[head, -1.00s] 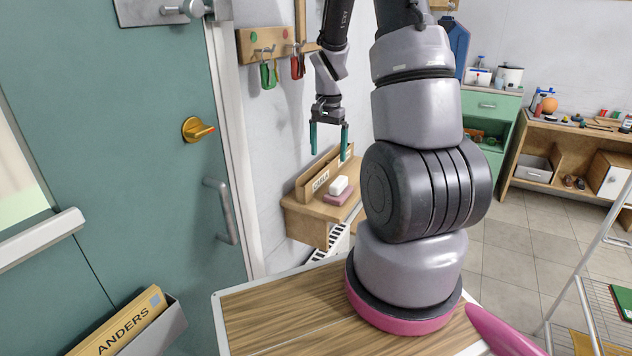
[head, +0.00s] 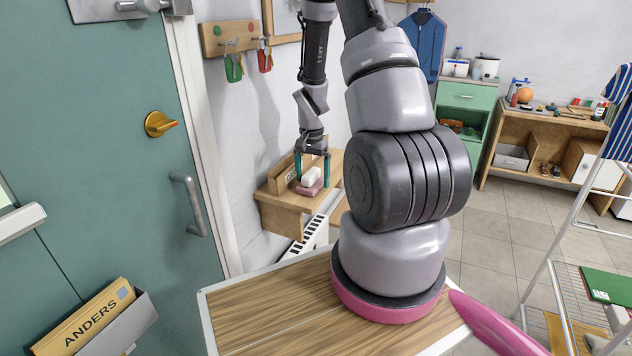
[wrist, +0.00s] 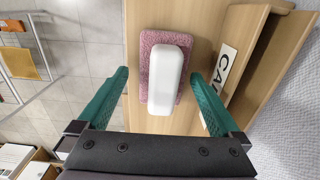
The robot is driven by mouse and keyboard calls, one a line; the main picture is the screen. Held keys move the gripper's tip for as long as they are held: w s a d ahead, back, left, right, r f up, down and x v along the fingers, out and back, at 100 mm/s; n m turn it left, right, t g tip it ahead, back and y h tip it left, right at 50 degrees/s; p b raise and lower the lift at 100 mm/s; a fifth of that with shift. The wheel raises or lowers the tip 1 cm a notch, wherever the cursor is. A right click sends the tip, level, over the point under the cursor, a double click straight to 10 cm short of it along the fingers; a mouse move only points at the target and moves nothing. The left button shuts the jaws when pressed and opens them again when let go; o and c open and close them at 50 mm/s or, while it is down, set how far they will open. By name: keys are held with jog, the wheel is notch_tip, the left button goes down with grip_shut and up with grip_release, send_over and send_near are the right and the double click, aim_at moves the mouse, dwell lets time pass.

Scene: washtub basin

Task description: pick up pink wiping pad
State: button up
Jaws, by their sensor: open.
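The pink wiping pad (head: 309,189) lies on the small wooden wall shelf (head: 283,203). A white rounded block (head: 311,175) rests on top of the pad and hides its middle. In the wrist view the pad (wrist: 147,58) shows around the white block (wrist: 166,80), mostly at its far end and left side. My gripper (head: 313,184) is open and points down over the shelf, its teal fingers to either side of the pad and block. In the wrist view its fingertips (wrist: 160,76) flank them with gaps on both sides. Nothing is between the fingers in a grip.
A wooden letter holder with a lettered label (wrist: 228,68) stands on the shelf beside the pad, close to the right finger in the wrist view. A teal door (head: 100,150) is at left. Red and green clips hang on a wall rack (head: 230,38).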

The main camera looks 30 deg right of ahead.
aim_at(312, 172)
jog(key=shift+a, duration=0.15)
jog(key=c, duration=1.3)
jog(key=shift+w+r, duration=0.1)
jog(key=shift+r, duration=0.05)
notch_tip(312, 172, up, 10)
jog(key=shift+f, duration=0.1)
